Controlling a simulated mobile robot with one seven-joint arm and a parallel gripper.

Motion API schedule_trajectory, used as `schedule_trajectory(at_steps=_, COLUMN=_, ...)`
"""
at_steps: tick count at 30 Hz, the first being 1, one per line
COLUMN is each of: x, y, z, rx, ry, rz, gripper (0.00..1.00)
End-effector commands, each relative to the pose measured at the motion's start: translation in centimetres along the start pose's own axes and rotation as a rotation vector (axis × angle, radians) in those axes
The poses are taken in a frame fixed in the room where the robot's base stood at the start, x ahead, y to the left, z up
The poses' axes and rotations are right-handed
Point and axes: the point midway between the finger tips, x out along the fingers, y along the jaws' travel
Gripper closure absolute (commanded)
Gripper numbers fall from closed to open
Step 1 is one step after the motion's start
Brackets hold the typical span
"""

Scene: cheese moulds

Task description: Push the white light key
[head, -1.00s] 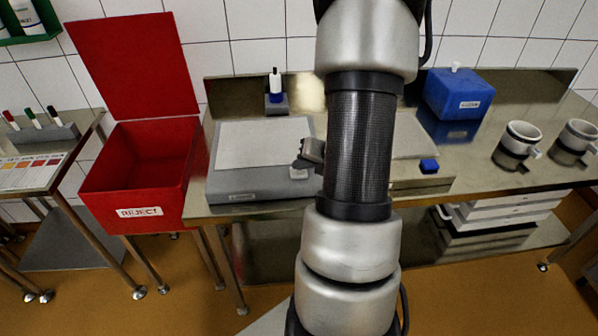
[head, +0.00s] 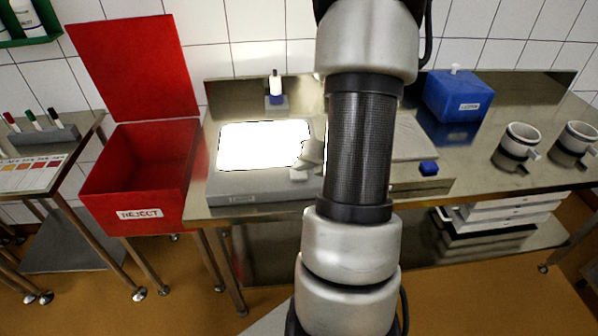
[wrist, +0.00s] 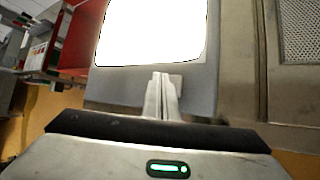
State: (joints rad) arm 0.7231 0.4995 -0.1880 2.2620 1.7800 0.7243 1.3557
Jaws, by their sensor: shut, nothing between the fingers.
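The light box (head: 262,187) stands on the steel bench with its top panel (head: 262,145) glowing bright white. The white light key (head: 298,175) sits at the right end of its front edge. My gripper (head: 312,154) is partly hidden behind my arm in the head view, at the box's right side by the key. In the wrist view my closed, empty fingers (wrist: 161,76) point at the box's grey edge. The key (wrist: 176,80) shows just right of the fingertips, partly covered by them. I cannot tell whether they touch it.
A red reject bin (head: 140,180) with its lid up stands left of the box. A small bottle (head: 276,88) stands behind the box. To the right are a blue button (head: 429,168), a blue container (head: 459,95) and two cups, one of them here (head: 521,138).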

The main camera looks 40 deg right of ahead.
Motion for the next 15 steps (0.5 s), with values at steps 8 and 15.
schedule_trajectory(at_steps=8, x=-0.36, y=0.26, z=0.26, rx=0.000, ry=0.000, rz=0.000, gripper=1.00)
schedule_trajectory(at_steps=15, x=-0.88, y=0.64, z=0.65, rx=-0.001, ry=-0.001, rz=0.000, gripper=1.00)
